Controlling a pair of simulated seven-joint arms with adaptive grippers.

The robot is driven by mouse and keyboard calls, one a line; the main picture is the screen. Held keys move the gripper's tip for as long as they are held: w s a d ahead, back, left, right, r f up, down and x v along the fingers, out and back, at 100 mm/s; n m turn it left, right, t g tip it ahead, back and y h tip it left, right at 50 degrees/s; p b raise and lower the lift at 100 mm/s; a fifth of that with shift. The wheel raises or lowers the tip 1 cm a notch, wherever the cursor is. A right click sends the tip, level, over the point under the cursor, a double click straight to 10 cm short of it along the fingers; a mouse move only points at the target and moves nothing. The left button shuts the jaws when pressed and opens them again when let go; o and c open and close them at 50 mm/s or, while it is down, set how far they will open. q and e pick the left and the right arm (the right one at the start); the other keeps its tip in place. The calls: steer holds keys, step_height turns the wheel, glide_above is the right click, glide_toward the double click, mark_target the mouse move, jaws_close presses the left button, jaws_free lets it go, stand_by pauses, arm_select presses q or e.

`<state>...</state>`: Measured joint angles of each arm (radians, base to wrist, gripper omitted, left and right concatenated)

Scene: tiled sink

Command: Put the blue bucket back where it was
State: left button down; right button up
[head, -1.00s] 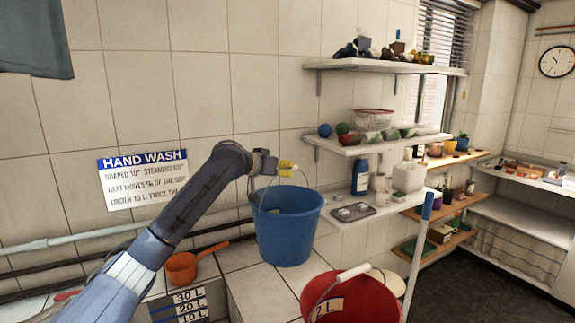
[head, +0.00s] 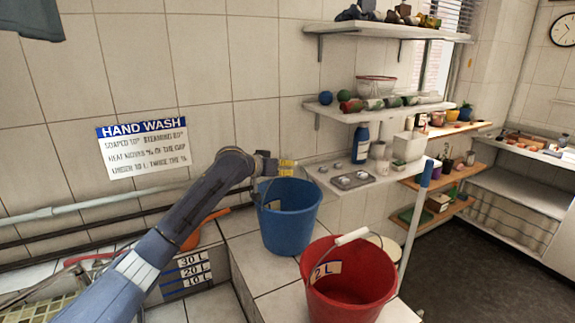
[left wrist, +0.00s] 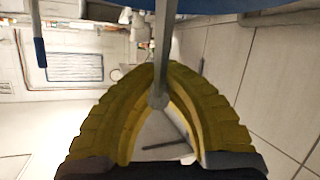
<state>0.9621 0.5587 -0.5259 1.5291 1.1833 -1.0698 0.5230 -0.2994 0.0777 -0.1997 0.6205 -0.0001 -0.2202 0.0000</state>
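The blue bucket (head: 290,222) is upright over the tiled ledge behind the red bucket. Its base looks at or very near the tiles; I cannot tell if it bears on them. My left gripper (head: 287,168) is above the bucket's rim, with its yellow fingers closed together. In the left wrist view, the fingers (left wrist: 158,85) meet around the grey bucket handle (left wrist: 162,50), and a strip of the blue bucket (left wrist: 215,5) shows at the top edge. My right gripper is not in view.
A red bucket (head: 350,290) marked 2 L stands in front, close to the blue one. A blue-tipped pole (head: 415,215) leans at its right. An orange dipper (head: 192,240) is partly behind my left arm. A shelf (head: 365,190) with a metal tray is at the right.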

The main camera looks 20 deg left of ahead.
arm_select(q)
steer(key=shift+r, duration=0.4)
steer(key=shift+f, duration=2.55)
steer(key=c, duration=1.6)
jaws_free()
steer(key=shift+s, duration=0.1)
steer(key=v, duration=1.2)
